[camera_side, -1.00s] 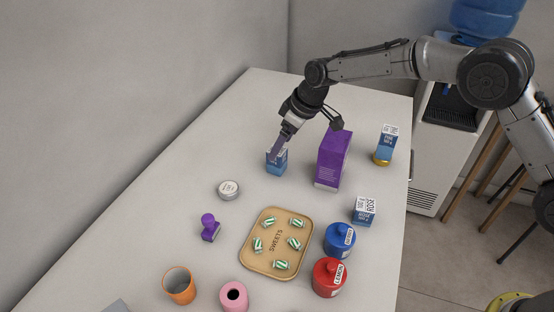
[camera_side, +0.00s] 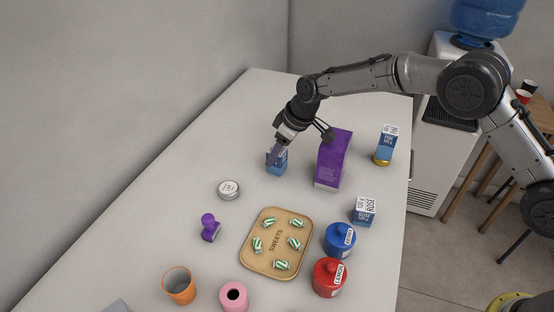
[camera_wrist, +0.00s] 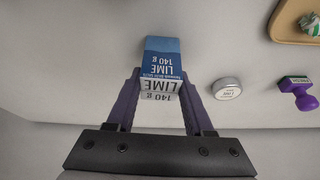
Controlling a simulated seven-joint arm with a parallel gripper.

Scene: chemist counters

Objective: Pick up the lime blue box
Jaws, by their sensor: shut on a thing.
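The lime blue box (camera_side: 276,166) is a small blue carton with a white top, standing on the far part of the counter. In the wrist view the lime box (camera_wrist: 161,66) shows the words LIME and 140 g and sits between the purple fingers. My gripper (camera_side: 273,158) reaches down onto its upper part from above and is shut on it. It also shows in the wrist view (camera_wrist: 160,84) with a finger on each side of the box. The box looks upright and still rests on the counter. The fingers partly hide its top in the side view.
A tall purple box (camera_side: 332,160) stands close to the right. A blue ROSE box (camera_side: 364,212), a SWEETS tray (camera_side: 250,262), a round tin (camera_side: 228,190) and a purple stamp (camera_side: 209,228) stand nearer. The counter left of the lime box is clear.

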